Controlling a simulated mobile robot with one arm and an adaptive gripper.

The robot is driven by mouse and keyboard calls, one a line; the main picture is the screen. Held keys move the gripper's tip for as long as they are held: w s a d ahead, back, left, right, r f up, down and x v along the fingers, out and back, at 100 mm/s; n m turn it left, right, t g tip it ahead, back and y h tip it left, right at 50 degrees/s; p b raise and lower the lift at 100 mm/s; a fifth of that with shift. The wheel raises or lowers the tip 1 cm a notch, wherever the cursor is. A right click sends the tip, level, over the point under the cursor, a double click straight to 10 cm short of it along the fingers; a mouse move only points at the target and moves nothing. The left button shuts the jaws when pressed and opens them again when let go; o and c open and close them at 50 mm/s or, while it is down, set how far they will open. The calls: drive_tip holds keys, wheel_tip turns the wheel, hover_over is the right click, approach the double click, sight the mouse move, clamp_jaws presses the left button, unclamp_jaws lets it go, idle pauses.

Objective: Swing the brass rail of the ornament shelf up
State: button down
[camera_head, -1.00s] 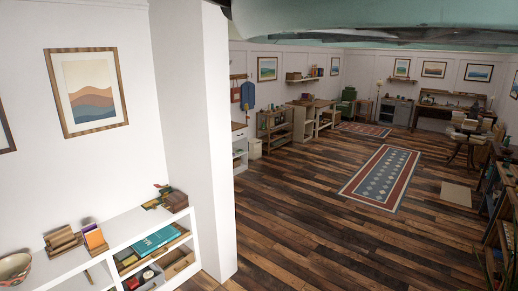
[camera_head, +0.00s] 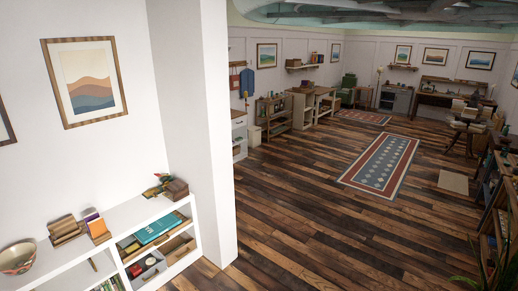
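No brass rail can be made out in this view. Two small wall shelves hang far off: one on the back left wall (camera_head: 306,66) with a box and books, one on the far wall (camera_head: 403,67) with small items. I cannot tell whether either is the ornament shelf. My gripper is not in view.
A white bookcase (camera_head: 130,218) stands at the lower left, with a bowl (camera_head: 17,257) and books on top. A white wall end (camera_head: 190,130) juts out beside it. Open plank floor (camera_head: 300,225) leads to a patterned rug (camera_head: 380,166). A dark shelf unit (camera_head: 490,215) lines the right edge.

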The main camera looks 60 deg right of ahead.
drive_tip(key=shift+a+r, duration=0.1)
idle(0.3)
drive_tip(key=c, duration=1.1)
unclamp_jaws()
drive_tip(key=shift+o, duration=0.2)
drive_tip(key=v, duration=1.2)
